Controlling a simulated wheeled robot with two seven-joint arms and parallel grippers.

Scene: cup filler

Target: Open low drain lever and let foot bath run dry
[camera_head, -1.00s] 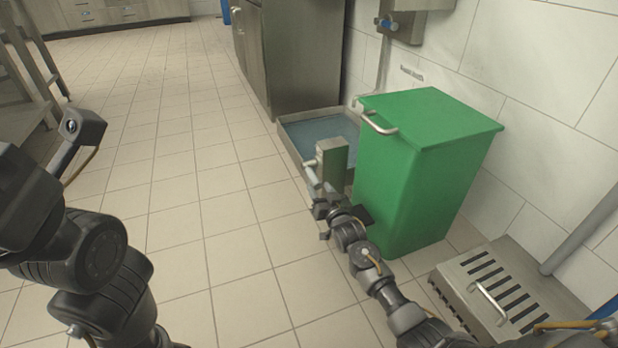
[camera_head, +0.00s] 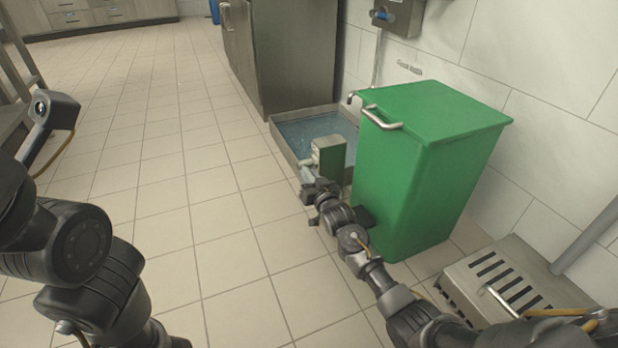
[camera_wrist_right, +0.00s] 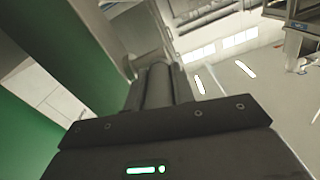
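The foot bath (camera_head: 283,136) is a shallow metal basin on the floor, with bluish water in it. A metal post (camera_head: 329,158) stands at its near edge, with a pale bar end (camera_head: 305,163) at its left side. My right gripper (camera_head: 313,187) is low at the near side of this post. The lever itself cannot be made out clearly behind the gripper. In the right wrist view the dark fingers (camera_wrist_right: 160,84) lie close together; whether they hold the lever cannot be told.
A green bin (camera_head: 425,170) with a metal handle stands close to the right of my right arm. A slotted metal box (camera_head: 500,280) sits at the lower right by the wall. A steel cabinet (camera_head: 285,55) stands behind the bath. The tiled floor (camera_head: 200,170) at left is clear.

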